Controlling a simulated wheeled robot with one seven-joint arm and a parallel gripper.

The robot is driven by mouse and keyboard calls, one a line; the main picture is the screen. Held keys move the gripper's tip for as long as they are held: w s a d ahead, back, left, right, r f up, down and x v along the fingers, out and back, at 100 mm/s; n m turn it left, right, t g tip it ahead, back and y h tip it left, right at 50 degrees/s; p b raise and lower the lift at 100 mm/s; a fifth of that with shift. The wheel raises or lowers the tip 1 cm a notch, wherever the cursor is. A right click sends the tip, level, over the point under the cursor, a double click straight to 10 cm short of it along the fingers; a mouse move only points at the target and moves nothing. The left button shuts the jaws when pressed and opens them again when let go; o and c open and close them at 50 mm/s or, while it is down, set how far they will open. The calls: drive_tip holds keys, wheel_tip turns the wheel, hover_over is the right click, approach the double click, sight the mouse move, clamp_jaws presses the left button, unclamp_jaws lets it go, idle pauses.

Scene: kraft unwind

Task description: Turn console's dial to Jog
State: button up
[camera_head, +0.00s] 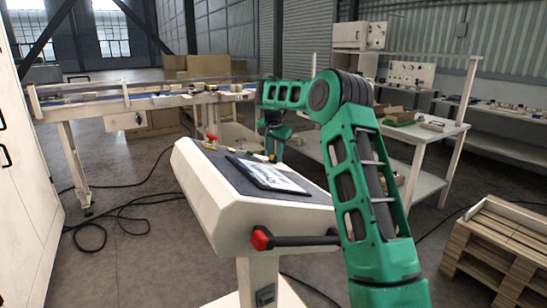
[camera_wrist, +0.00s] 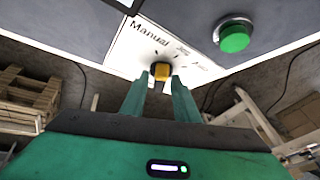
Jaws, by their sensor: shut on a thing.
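The console (camera_head: 215,188) is a white slanted box on a post, with a dark top panel. In the wrist view, its dial (camera_wrist: 161,70) is a small yellow knob with a dark surround on a white label plate (camera_wrist: 133,48). The plate reads "Manual" at left; the smaller words to its right are too blurred to read surely. My gripper (camera_wrist: 160,80) has its two green fingers on either side of the dial and is shut on it. The dial's exact pointing is hard to tell. In the head view, my gripper (camera_head: 272,150) is at the console's far edge, partly hidden.
A green button (camera_wrist: 234,36) sits right of the dial. A red button (camera_head: 212,138) and a tablet-like screen (camera_head: 268,175) are on the console, with a red-ended handle (camera_head: 262,238) in front. A conveyor (camera_head: 150,100) stands behind; wooden pallets (camera_head: 500,250) are at right.

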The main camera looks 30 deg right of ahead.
drive_tip(key=shift+w+a+r+m+g+h, duration=0.15)
drive_tip(key=shift+w+m+g+h, duration=0.1)
drive_tip(key=shift+m+g, duration=0.65)
drive_tip(key=shift+w+a+r+m+g+h, duration=0.2)
drive_tip(key=shift+m+g, duration=0.3)
drive_tip(key=shift+m, duration=0.7)
drive_tip(key=shift+w+d+m, duration=0.1)
drive_tip(key=shift+d+m, duration=0.05)
drive_tip(key=shift+m, duration=0.15)
drive_tip(key=o, duration=0.7)
drive_tip(key=shift+f, duration=0.15)
drive_tip(key=shift+g, duration=0.3)
drive_tip(key=shift+w+v, duration=0.15)
drive_tip(key=shift+v, duration=1.75)
drive_tip(key=shift+w+v, duration=0.1)
drive_tip(key=shift+v, duration=1.75)
drive_tip(key=shift+d, duration=0.15)
